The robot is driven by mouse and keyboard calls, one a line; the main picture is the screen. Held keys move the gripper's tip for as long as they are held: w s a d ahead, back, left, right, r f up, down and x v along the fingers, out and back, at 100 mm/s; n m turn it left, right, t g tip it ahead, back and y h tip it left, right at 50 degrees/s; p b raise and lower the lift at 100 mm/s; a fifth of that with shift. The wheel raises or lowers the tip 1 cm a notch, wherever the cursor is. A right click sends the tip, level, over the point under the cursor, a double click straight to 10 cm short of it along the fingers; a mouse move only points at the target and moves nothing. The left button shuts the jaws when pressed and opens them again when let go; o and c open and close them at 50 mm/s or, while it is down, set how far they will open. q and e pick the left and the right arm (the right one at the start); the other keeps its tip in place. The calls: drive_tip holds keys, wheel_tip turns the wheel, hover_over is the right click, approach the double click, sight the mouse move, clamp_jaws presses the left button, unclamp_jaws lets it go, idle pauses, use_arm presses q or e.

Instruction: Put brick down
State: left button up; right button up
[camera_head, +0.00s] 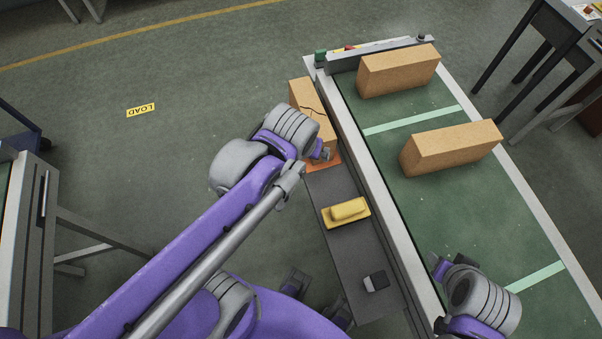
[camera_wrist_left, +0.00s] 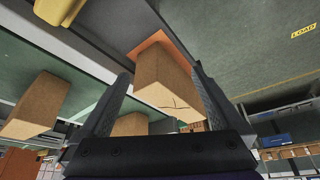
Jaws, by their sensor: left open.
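A tan brick with a dark crack line (camera_head: 308,97) stands at an orange patch (camera_head: 326,164) on the grey side shelf, partly hidden by my left arm. In the left wrist view the cracked brick (camera_wrist_left: 163,84) stands between the two fingers, its far end at the orange patch (camera_wrist_left: 149,43). My left gripper (camera_head: 323,153) is open around the brick; some space shows on the finger sides in the left wrist view (camera_wrist_left: 160,70). My right gripper (camera_head: 440,268) is by the conveyor's near left edge, its fingers mostly hidden, and I see nothing held.
Two plain bricks (camera_head: 399,71) (camera_head: 451,147) lie on the green conveyor belt (camera_head: 400,190). Open floor lies left of the shelf.

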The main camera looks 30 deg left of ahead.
use_arm(q)
drive_tip(key=s+d+f+m+t+h, duration=0.1)
drive_tip(key=s+d+f+m, duration=0.1)
drive_tip(key=s, duration=0.3)
drive_tip(key=shift+s+f+m, duration=0.4)
drive_tip(key=shift+f+m, duration=0.3)
drive_tip(key=shift+f, duration=0.1)
drive_tip(key=shift+d, duration=0.1)
drive_tip(key=shift+w+r+p, duration=0.2)
drive_tip(key=shift+r+p, duration=0.15)
drive_tip(key=shift+r, duration=0.1)
